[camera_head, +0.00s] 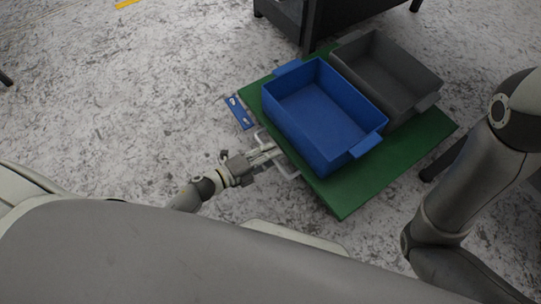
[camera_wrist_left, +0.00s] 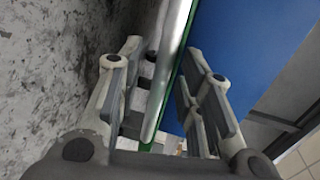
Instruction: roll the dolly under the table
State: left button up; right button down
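A green board (camera_head: 345,203) carries a blue bin (camera_head: 330,150) and a dark grey bin (camera_head: 388,72). My left gripper (camera_head: 268,152) is at this handle. In the left wrist view, my open left gripper (camera_wrist_left: 160,95) has its fingers on either side of a pale bar (camera_wrist_left: 166,75), with gaps visible, beside the green edge and blue bin wall. My right arm shows at the right; its gripper is out of view.
A blue strip with pale spots (camera_head: 240,112) sticks out at the board's left corner. A dark table-like frame (camera_head: 340,18) stands behind. A dark leg or bar (camera_head: 438,164) is right of the board. The speckled floor (camera_head: 130,90) at left is clear.

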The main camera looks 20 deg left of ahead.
pick_arm(q)
jog(key=shift+w+d, duration=0.15)
jog(key=shift+w, duration=0.05)
grip_shut()
dwell(0.4)
